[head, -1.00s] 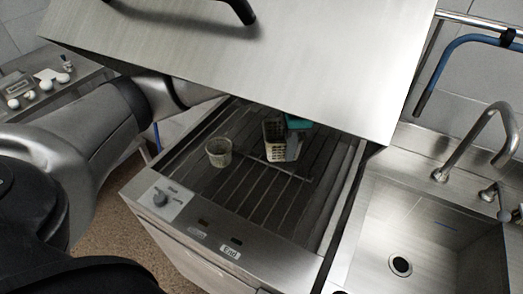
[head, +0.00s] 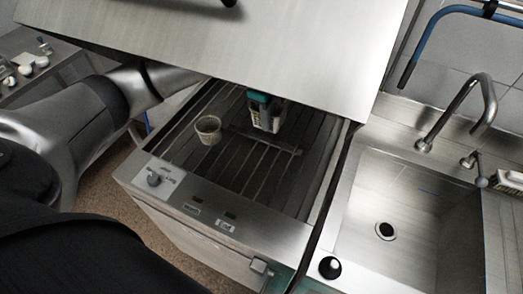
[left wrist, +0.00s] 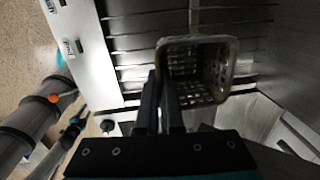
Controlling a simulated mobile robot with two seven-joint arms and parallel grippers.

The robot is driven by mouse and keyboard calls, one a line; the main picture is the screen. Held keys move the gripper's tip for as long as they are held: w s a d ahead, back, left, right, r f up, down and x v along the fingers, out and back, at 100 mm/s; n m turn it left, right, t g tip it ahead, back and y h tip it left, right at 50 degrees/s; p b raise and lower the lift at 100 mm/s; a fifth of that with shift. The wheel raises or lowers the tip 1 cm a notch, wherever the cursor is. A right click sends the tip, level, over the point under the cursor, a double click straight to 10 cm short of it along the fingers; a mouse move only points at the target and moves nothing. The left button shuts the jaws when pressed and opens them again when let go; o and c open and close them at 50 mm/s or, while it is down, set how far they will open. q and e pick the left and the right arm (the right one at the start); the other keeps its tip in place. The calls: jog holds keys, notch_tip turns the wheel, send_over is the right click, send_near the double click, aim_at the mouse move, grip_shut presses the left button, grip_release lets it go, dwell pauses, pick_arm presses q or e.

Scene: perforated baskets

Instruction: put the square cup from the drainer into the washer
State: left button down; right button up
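The square cup is a pale perforated basket; in the left wrist view the square cup (left wrist: 207,93) shows its open top. In the head view the square cup (head: 254,117) is partly hidden by my left gripper (head: 266,105), over the washer's rack. In the left wrist view the fingers of my left gripper (left wrist: 165,88) are close together at one side wall of the cup, apparently pinching it. The washer (head: 200,205) is open at the top, with a barred rack. A teal part at the bottom edge of the head view may be my right gripper; its fingers do not show.
A round pale cup (head: 208,129) stands on the rack, left of the square cup. The raised metal hood (head: 250,60) hangs over the rack's back. A sink (head: 400,200) with a tap (head: 470,110) lies to the right. The rack's front is clear.

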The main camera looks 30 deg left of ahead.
pick_arm(q)
notch_tip(320, 180, down, 16)
jog(key=b, duration=0.2)
jog(key=shift+b, duration=0.35)
jog(key=c, duration=1.5)
grip_release()
jog(key=shift+f, duration=0.1)
jog(key=o, duration=0.4)
jog(key=shift+o, duration=0.2)
notch_tip(320, 180, up, 12)
jog(key=s+p, duration=0.1)
jog(key=p, duration=0.1)
jog(key=shift+s+p, duration=0.2)
jog(key=shift+p, duration=0.1)
